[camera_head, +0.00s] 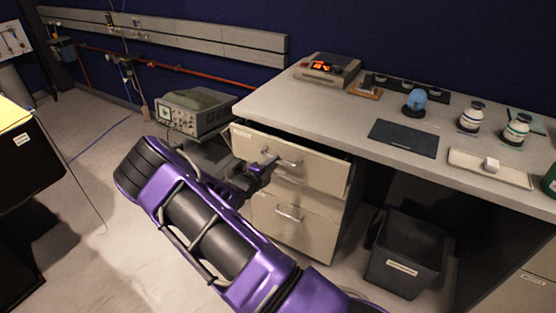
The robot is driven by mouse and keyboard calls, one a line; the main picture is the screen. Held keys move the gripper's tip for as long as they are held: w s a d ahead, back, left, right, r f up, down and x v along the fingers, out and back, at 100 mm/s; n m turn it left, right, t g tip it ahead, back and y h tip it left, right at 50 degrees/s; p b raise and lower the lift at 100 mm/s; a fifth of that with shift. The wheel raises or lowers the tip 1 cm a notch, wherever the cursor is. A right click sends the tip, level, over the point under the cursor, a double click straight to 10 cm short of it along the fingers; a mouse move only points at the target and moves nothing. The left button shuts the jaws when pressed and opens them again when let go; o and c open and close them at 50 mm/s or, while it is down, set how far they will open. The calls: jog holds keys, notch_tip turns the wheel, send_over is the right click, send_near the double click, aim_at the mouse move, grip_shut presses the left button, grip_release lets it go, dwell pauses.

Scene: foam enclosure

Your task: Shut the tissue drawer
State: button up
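The upper drawer (315,171) of the beige cabinet under the desk stands partly out, with a dark gap showing behind its top edge. It has a small label (242,134) too small to read, so I cannot confirm that it is the tissue drawer. The lower drawer (300,232) looks flush with the cabinet. My gripper (268,164) is at the upper drawer's front, close to its metal handle (287,162). I cannot tell whether it touches the handle, and its fingers are too small and dark to read. The drawer's inside is hidden.
A dark bin (405,265) stands on the floor right of the cabinet. A green-grey instrument (195,112) stands left of it. The desk top (300,98) holds a dark mat (404,138), jars and a device. Floor is open at left.

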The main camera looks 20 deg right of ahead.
jog(key=v, duration=1.3)
jog(key=shift+s+a+p, duration=0.2)
jog(key=shift+a+p, duration=0.05)
jog(key=shift+p, duration=0.15)
jog(key=shift+w+r, duration=0.1)
jog(key=shift+r, duration=0.1)
